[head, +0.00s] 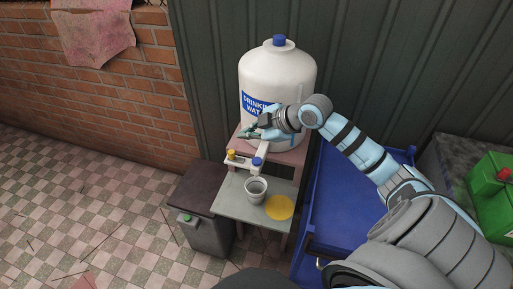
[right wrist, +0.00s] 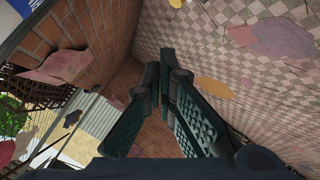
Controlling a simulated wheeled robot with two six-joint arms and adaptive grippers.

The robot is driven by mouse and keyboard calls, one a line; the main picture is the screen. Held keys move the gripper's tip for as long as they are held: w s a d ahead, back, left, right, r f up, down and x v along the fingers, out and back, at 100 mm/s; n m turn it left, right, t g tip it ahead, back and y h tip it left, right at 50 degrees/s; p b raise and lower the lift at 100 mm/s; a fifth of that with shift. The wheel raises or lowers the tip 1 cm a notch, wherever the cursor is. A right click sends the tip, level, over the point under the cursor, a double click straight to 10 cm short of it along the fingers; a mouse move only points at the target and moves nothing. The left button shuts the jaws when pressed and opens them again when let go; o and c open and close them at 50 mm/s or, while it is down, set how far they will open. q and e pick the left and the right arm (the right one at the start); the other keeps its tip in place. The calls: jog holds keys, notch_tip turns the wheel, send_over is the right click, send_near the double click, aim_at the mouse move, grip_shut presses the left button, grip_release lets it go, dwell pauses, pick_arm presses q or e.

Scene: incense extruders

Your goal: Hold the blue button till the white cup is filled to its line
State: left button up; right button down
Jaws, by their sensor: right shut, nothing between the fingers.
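The white cup (head: 256,193) stands upright on a small grey table below the dispenser. Its inside looks grey; I cannot make out its line or the water level. The blue button (head: 257,161) is on the white tap bar just behind and above the cup. My right gripper (head: 246,134) is shut and empty, in front of the big water bottle (head: 277,75), above and behind the blue button and apart from it. In the right wrist view its fingers (right wrist: 165,68) come together with nothing between them. My left gripper is not in view.
A yellow button (head: 231,154) sits left of the blue one. A yellow disc (head: 279,207) lies on the grey table (head: 231,205), right of the cup. A dark bin (head: 205,232) stands left, a blue cart (head: 335,235) right. A green canister (head: 492,195) is far right.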

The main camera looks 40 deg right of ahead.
jog(key=d, duration=0.1)
jog(key=d+h, duration=0.1)
jog(key=m, duration=0.1)
jog(key=shift+s+d+f+g, duration=0.25)
jog(key=shift+s+d+g, duration=0.05)
jog(key=shift+d, duration=0.1)
jog(key=b, duration=0.7)
send_over(256, 162)
notch_tip(256, 162, down, 8)
jog(key=shift+f, duration=0.45)
dwell(0.5)
jog(key=shift+f, duration=0.4)
jog(key=shift+f+b, duration=0.45)
jog(key=shift+f, duration=0.1)
dwell(4.3)
